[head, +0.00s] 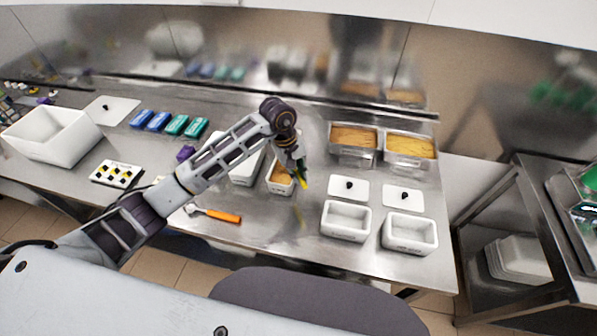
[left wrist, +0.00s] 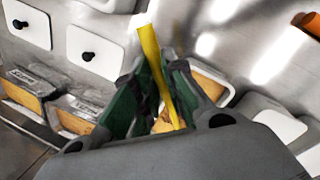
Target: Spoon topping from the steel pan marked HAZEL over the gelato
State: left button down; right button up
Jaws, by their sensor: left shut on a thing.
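My left gripper (head: 300,168) is shut on a yellow utensil, probably the spoon (head: 305,184), above the steel table. In the left wrist view the yellow spoon (left wrist: 151,55) sticks out between the dark green fingers (left wrist: 160,98); its far end is not clear. Two steel pans, the left one (head: 354,155) and the right one (head: 410,160), hold golden-brown topping at the back right; their labels are too small to read. A white tub (head: 281,189) with tan gelato stands just left of and below my gripper, partly hidden by it. My right gripper is out of view.
Two empty white tubs (head: 346,232) (head: 410,247) and two lids with black knobs (head: 360,194) (head: 412,200) are at the right. An orange-handled tool (head: 224,216) lies near the front edge. Blue and green boxes (head: 175,124) and a white bin (head: 45,150) are at left.

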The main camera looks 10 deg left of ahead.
pick_arm(q)
jog(key=shift+s+a+f+h, duration=0.1)
jog(key=shift+f+h, duration=0.05)
jog(key=shift+h, duration=0.15)
jog(key=shift+s+a+t+h+b, duration=0.1)
jog(key=shift+t+h+b, duration=0.2)
jog(key=shift+t+b, duration=0.2)
jog(key=shift+a+h, duration=0.1)
jog(key=shift+h, duration=0.2)
